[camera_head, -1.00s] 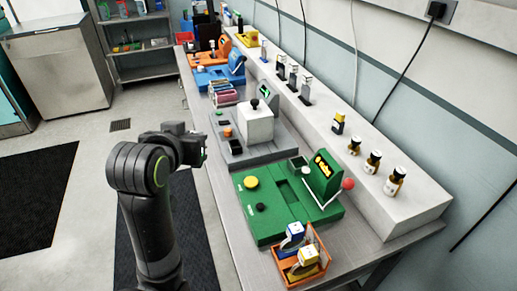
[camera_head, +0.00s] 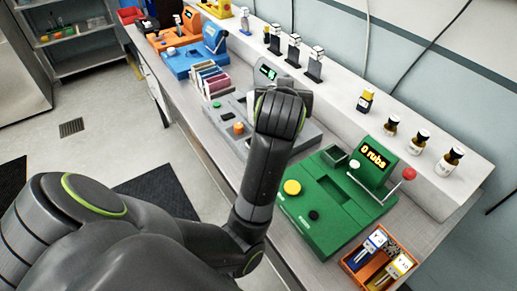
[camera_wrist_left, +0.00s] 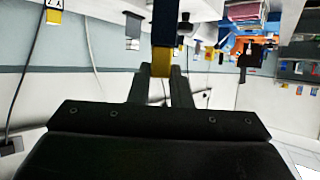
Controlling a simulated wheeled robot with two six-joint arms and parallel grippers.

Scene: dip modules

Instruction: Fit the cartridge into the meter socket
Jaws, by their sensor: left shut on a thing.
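My left gripper (camera_wrist_left: 160,85) is shut on a narrow piece (camera_wrist_left: 164,35) with a dark blue upper part and a yellow end, seen in the left wrist view; I take it for the cartridge. In the head view my left wrist covers the gripper and the piece. The wrist is over the grey station (camera_head: 310,136), which has a lit display (camera_head: 267,73), a green button and an orange button; I take it for the meter. Its socket is hidden behind my arm. My right gripper is not in view.
A green station (camera_head: 325,229) with a display and red-knobbed lever stands nearer. An orange tray (camera_head: 351,266) holds blue and yellow modules. Blue (camera_head: 190,64) and orange (camera_head: 163,40) stations and a rack of coloured cards (camera_head: 211,80) stand farther back. Bottles line the raised ledge (camera_head: 437,195).

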